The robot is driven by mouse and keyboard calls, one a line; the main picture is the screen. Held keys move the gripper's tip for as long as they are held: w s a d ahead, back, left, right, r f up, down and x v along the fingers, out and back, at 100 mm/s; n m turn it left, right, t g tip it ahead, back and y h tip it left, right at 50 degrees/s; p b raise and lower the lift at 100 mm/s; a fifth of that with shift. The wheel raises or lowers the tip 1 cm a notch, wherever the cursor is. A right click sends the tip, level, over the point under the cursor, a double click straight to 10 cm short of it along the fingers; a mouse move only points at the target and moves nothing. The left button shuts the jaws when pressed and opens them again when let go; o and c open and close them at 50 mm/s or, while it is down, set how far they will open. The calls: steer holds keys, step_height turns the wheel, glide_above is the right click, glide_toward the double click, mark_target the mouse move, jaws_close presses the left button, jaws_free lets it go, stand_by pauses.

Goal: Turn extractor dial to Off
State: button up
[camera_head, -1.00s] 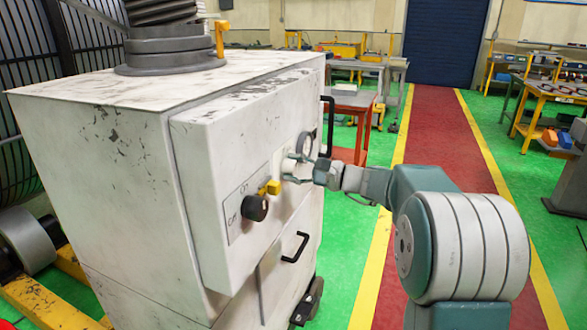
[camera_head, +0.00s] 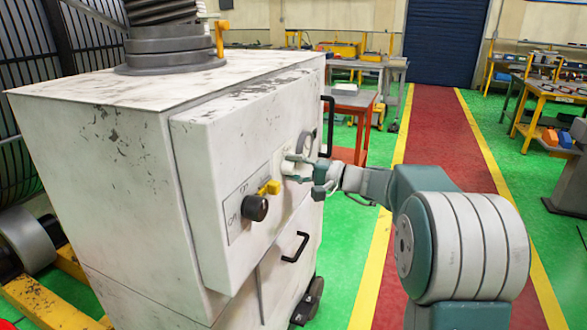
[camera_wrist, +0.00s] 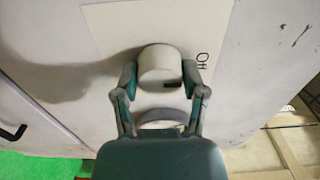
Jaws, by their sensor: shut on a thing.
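The white extractor dial (camera_head: 288,167) is a round knob on the front panel of the worn white cabinet (camera_head: 230,130). In the wrist view the dial (camera_wrist: 160,64) sits between my fingertips, with a short dark mark on its lower right side. A label reading "Off" (camera_wrist: 202,61) is on the panel to the right of the dial there. My gripper (camera_head: 297,170) is shut on the dial, one finger on each side; the wrist view also shows the gripper (camera_wrist: 160,78). The fingers partly hide the dial in the head view.
A black knob (camera_head: 255,208) and a yellow switch (camera_head: 269,187) are on the same panel, left of the dial. A round gauge (camera_head: 305,143) and a black handle (camera_head: 327,125) are near its right edge. Another black handle (camera_head: 295,247) is below. The red walkway (camera_head: 440,130) is clear.

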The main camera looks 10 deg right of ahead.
steer(key=shift+f, duration=0.35)
steer(key=o, duration=1.1)
steer(key=shift+o, duration=0.2)
steer(key=shift+r, duration=0.15)
steer(key=shift+s+d+r, duration=0.1)
steer(key=shift+s+d, duration=0.2)
steer(key=shift+d, duration=0.1)
steer(key=v, duration=1.1)
